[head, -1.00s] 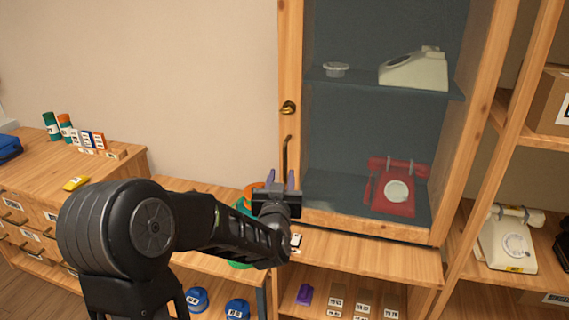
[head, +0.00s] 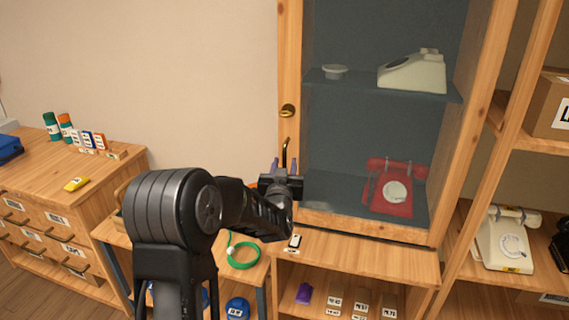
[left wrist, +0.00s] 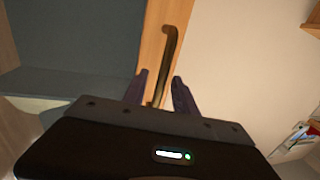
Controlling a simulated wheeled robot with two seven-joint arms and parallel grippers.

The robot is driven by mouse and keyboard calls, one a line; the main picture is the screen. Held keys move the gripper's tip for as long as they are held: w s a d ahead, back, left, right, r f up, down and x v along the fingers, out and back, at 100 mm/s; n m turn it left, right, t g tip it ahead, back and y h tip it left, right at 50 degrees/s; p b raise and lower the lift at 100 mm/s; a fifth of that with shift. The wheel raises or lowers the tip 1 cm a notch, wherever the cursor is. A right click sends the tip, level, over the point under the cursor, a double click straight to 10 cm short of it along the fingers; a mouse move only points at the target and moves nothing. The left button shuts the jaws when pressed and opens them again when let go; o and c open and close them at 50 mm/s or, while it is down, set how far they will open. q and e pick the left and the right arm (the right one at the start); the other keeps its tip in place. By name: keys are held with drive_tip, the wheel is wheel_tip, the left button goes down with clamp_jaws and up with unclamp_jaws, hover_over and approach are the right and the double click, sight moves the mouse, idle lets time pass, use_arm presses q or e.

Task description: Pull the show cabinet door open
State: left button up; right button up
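The show cabinet door (head: 289,66) is a wooden frame around a clear pane, and it looks shut. Its bronze bar handle (head: 285,152) stands upright low on the left stile, below a round brass fitting (head: 288,110). My left gripper (head: 284,166) is at the handle's lower part, with its purple fingers apart. In the left wrist view the handle (left wrist: 168,48) runs down between the two fingertips (left wrist: 159,76), which look open around it. I cannot tell whether either finger touches it. My right gripper is not in view.
Inside the cabinet are a cream phone (head: 414,72), a small dish (head: 334,72) and a red phone (head: 392,190). A wooden shelf unit (head: 480,170) stands close on the right.

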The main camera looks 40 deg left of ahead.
use_arm(q)
clamp_jaws()
idle(0.4)
idle(1.1)
